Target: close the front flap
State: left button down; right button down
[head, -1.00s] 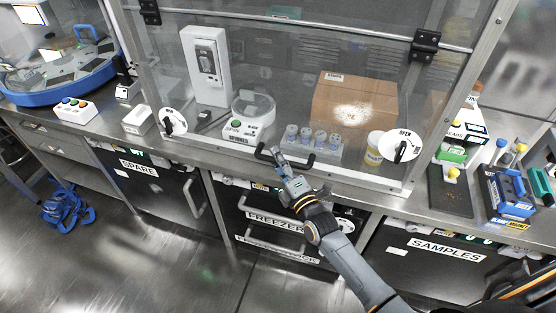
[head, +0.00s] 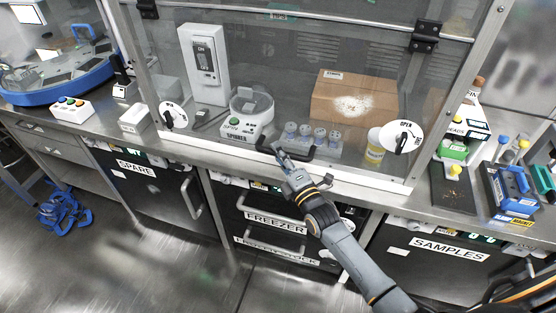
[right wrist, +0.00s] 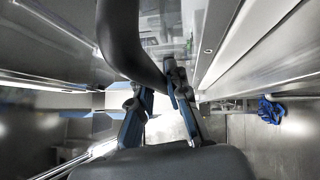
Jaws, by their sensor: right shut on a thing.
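The front flap (head: 300,60) is a large clear panel hinged along the top of the bench enclosure. It hangs down over the opening, and its lower edge is close to the sill; I cannot tell if it touches the frame. A black bar handle (head: 306,157) sits at its bottom middle. White round latch dials with black knobs are at its left (head: 179,121) and right (head: 388,140) lower corners; the right one reads OPEN. My right gripper (head: 281,155) is shut on the handle, which shows as a black curved bar in the right wrist view (right wrist: 122,40). My left gripper is not seen.
Behind the flap stand a spinner device (head: 236,128), a cardboard box (head: 345,100), several vials and a yellow-capped jar (head: 375,150). A black tray (head: 453,190) and a blue rack lie on the counter to the right. Drawers with handles are below.

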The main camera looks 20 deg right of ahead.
jog(key=c, duration=1.3)
grip_release()
jog(key=shift+w+d, duration=0.2)
jog(key=shift+w+f, duration=0.1)
jog(key=v, duration=1.2)
jog(key=s+d+f+m+g+h, duration=0.1)
jog(key=s+f+m+g, duration=0.25)
jog(key=f, duration=0.75)
jog(key=s+f+m+g+h, duration=0.1)
jog(key=s+f+m+g, duration=0.3)
jog(key=f, duration=0.7)
jog(key=s+d+f+m+g+h, duration=0.1)
jog(key=s+f+m+g, duration=0.3)
jog(key=f, duration=0.6)
jog(key=s+f+m+g, duration=0.2)
jog(key=s+f, duration=0.3)
jog(key=s, duration=0.5)
jog(key=s+f+m+g, duration=0.2)
jog(key=s+f, duration=0.4)
jog(key=s, duration=0.4)
jog(key=s+d+f+m+g+h, duration=0.1)
jog(key=s+f+m+g, duration=0.2)
jog(key=s, duration=0.7)
notch_tip(320, 180, down, 3)
jog(key=shift+s+r+m, duration=0.15)
jog(key=shift+s+m, duration=0.25)
jog(key=shift+m, duration=0.15)
